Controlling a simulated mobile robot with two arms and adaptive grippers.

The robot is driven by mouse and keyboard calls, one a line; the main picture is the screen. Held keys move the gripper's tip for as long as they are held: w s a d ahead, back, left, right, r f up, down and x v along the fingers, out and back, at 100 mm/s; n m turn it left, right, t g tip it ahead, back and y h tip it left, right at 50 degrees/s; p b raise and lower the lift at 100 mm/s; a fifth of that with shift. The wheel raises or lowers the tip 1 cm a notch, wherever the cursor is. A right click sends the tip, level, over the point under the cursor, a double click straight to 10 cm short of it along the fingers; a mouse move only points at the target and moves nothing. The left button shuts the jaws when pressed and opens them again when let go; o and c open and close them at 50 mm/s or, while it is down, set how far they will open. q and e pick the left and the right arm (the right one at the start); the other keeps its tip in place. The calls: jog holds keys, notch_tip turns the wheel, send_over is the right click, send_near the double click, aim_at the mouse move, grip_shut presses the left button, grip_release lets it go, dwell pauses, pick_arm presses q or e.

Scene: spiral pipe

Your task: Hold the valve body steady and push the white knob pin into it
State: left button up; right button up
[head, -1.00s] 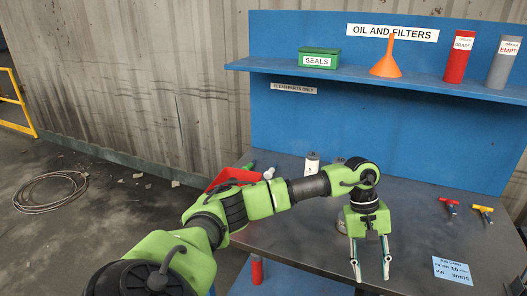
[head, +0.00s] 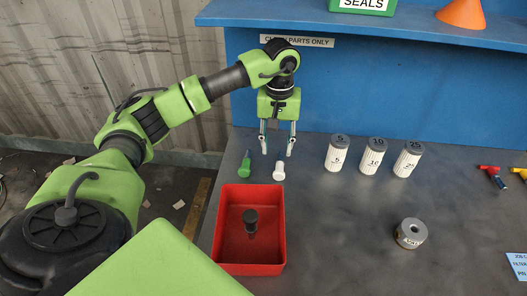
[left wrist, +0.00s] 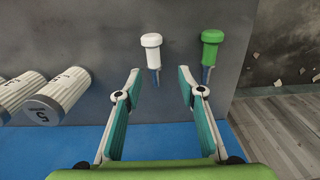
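The white knob pin (head: 279,172) lies on the grey table beside the green knob pin (head: 244,166). My left gripper (head: 278,152) is open and empty, pointing down just behind the white pin. In the left wrist view the white pin (left wrist: 151,41) shows beyond the open fingertips (left wrist: 160,74), slightly left of their middle, with the green pin (left wrist: 212,37) to the right. The valve body (head: 410,233) is a short grey cylinder with a hole in its top, upright on the table to the right. My right gripper is not in view.
A red tray (head: 223,245) holding a dark knob pin (head: 250,218) stands in front of the pins. Several white filters (head: 372,157) stand at the back. Red (head: 490,170) and yellow handled tools lie at the right. The table around the valve body is clear.

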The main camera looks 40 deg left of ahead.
aim_at(280, 166)
pick_arm(q)
jog(key=f, duration=0.1)
jog(key=d+f+p, duration=0.1)
jog(key=f+p, duration=0.1)
jog(key=shift+s+d+f, duration=0.1)
jog(key=shift+d+f, duration=0.15)
jog(key=shift+d, duration=0.1)
jog(key=f+p, duration=0.1)
jog(key=f, duration=0.2)
jog(key=shift+a+f, duration=0.2)
jog(key=shift+f, duration=0.1)
grip_shut()
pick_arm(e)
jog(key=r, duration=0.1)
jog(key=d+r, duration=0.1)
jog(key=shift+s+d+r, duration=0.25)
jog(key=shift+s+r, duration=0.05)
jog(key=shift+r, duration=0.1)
